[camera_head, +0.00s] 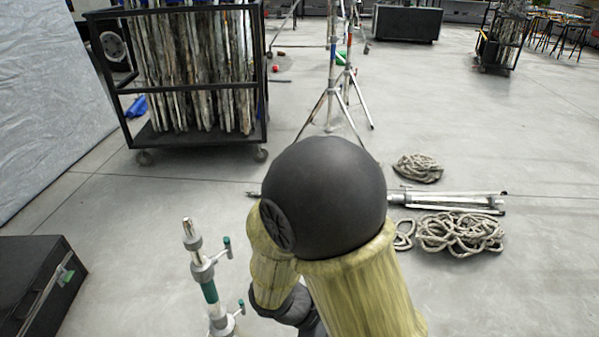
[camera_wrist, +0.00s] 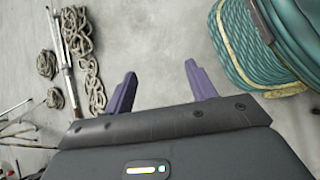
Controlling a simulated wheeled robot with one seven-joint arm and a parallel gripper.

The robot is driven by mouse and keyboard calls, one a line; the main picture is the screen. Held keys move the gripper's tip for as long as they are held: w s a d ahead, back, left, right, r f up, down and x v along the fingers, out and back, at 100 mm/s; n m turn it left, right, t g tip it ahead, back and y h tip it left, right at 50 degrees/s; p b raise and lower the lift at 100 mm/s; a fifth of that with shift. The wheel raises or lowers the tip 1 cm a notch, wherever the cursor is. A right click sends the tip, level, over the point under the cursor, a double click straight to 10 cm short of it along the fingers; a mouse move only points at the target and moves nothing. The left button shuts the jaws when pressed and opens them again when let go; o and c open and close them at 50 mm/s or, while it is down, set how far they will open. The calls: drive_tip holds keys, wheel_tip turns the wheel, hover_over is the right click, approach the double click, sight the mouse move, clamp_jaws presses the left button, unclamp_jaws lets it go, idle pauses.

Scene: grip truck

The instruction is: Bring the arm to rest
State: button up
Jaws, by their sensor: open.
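My gripper (camera_wrist: 160,90) shows in the wrist view with its two purple fingers spread apart. Nothing is between the fingers; bare grey floor shows beyond them. In the head view my arm is folded, with a dark round joint and yellowish links in the lower middle. My gripper is not visible in the head view.
A wheeled black cart (camera_head: 200,143) with upright poles stands at the back left. A black case (camera_head: 35,285) is at lower left, near a metal stand (camera_head: 207,280). Coiled rope (camera_head: 460,234) lies at right. A teal hose coil (camera_wrist: 250,45) is right of my gripper.

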drive_tip(key=w+d+r+m+t+y+p, duration=0.25)
drive_tip(key=d+r+m+y+p, duration=0.4)
drive_tip(key=r+m, duration=0.7)
wheel_tip(320, 180, up, 36)
drive_tip(key=m+y+p, duration=0.1)
drive_tip(key=p, duration=3.5)
drive_tip(key=shift+d+g+y, duration=0.15)
drive_tip(key=shift+g+y, duration=0.2)
drive_tip(key=shift+g, duration=0.1)
drive_tip(key=shift+f+m, duration=0.2)
drive_tip(key=shift+m, duration=0.05)
